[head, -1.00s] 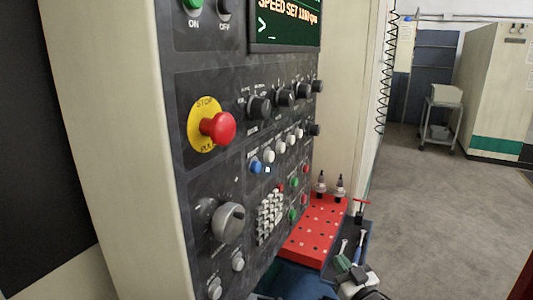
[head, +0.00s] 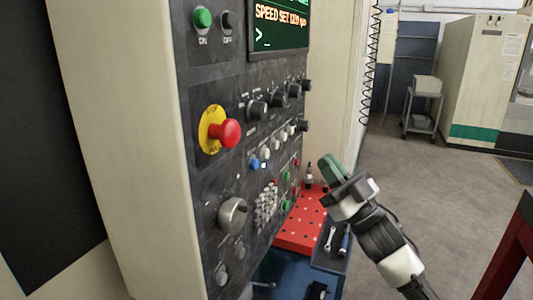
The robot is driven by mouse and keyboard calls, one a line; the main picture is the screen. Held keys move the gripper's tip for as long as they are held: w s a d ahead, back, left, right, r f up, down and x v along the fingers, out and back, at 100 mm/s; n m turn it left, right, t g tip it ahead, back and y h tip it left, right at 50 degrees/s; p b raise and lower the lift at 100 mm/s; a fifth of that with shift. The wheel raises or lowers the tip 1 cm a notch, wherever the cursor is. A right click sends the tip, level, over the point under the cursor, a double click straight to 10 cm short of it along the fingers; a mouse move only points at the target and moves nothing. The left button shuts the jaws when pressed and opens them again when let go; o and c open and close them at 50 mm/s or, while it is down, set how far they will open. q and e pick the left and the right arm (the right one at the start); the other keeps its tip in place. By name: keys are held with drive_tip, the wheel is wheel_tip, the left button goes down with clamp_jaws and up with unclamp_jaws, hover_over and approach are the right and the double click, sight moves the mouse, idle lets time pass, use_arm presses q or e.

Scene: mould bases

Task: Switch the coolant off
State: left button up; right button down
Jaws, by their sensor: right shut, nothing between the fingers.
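The dark control panel (head: 222,176) of a machine stands at the left, seen at a slant. A row of small push buttons crosses its middle: a blue button (head: 254,164) at the near end, with a small lit white square beside it, then several white buttons (head: 281,139). Their labels are too small to read, so I cannot tell which one is for coolant. My right gripper (head: 329,168) is raised to the right of the panel, its green fingers shut and empty, apart from the buttons. My left gripper is out of view.
A red stop knob (head: 229,134) on a yellow disc sticks out of the panel. Several black knobs (head: 258,110) and a grey dial (head: 233,215) also protrude. A red perforated rack (head: 299,228) stands below. Open floor lies at the right, with a cart (head: 423,105) behind.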

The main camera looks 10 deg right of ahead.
sight(266, 154)
drive_tip(key=shift+w, duration=0.1)
drive_tip(key=w+a, duration=0.5)
drive_tip(key=a, duration=0.2)
idle(0.4)
drive_tip(key=shift+a, duration=0.2)
idle(1.8)
drive_tip(key=shift+w+a, duration=0.15)
drive_tip(key=shift+a, duration=0.15)
drive_tip(key=shift+w+a, duration=0.2)
drive_tip(key=shift+a, duration=0.05)
idle(0.9)
drive_tip(key=shift+d, duration=0.1)
drive_tip(key=shift+s+d, duration=0.45)
drive_tip(key=shift+d, duration=0.1)
